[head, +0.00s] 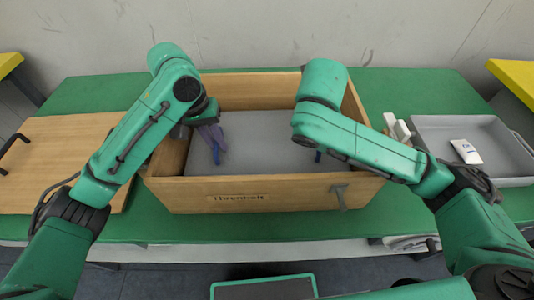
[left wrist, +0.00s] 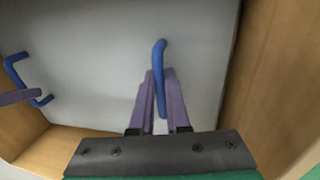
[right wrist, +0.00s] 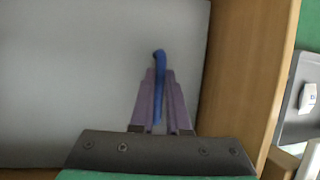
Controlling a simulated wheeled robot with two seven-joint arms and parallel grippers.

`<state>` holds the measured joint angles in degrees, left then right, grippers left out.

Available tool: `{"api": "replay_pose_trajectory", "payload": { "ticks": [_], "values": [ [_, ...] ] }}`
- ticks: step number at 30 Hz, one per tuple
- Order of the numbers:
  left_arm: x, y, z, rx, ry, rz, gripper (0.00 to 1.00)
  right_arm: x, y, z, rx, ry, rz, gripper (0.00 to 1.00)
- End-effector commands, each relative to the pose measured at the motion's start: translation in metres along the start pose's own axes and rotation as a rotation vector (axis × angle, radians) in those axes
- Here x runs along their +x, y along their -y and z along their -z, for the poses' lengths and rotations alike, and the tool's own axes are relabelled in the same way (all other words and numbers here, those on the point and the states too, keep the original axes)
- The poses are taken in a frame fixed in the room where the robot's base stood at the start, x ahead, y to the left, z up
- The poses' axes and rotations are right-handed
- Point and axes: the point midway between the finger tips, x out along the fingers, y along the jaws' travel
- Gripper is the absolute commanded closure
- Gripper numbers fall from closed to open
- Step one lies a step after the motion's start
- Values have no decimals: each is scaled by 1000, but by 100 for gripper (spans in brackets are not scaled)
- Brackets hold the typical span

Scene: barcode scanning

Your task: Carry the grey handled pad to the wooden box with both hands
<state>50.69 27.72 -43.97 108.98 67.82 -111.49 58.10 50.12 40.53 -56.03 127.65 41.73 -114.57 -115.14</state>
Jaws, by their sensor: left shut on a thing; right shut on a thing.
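The grey pad (head: 258,138) with blue handles lies within the walls of the wooden box (head: 240,194). In the left wrist view the pad (left wrist: 100,60) shows its near blue handle (left wrist: 160,75) between the purple fingers of my left gripper (left wrist: 160,95), which is shut on it. In the right wrist view my right gripper (right wrist: 160,95) is shut on the other blue handle (right wrist: 159,62). In the head view my left gripper (head: 215,140) is at the pad's left side; my right gripper is mostly hidden behind its arm. I cannot tell whether the pad touches the box floor.
A wooden lid (head: 60,150) with a black handle lies left of the box on the green table (head: 110,88). A grey tray (head: 440,124) holding a white packet (head: 466,151) stands at the right. Small white items (head: 398,128) stand between box and tray.

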Motion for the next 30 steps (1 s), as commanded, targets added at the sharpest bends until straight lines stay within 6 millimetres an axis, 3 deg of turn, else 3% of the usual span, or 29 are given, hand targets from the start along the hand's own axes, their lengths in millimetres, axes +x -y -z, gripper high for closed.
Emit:
{"api": "replay_pose_trajectory", "payload": {
  "ticks": [2,3,4,5,16,25,30],
  "values": [
    [4,4,0,-6,7,9,100,5,1,3,0,-8,9,100],
    [4,4,-1,-6,8,9,71,5,0,4,-1,-9,9,71],
    [4,4,-1,-6,7,8,59,5,0,4,-1,-9,9,59],
    [4,4,-1,-6,8,8,56,5,0,4,-2,-9,8,56],
    [-1,2,0,-4,3,3,56,6,-3,6,-7,-13,3,56],
    [-59,2,-2,-3,-8,8,56,7,-4,6,-9,-13,1,56],
    [-78,1,-4,-3,-5,8,56,7,-4,6,-9,-13,0,56]
  ]
}}
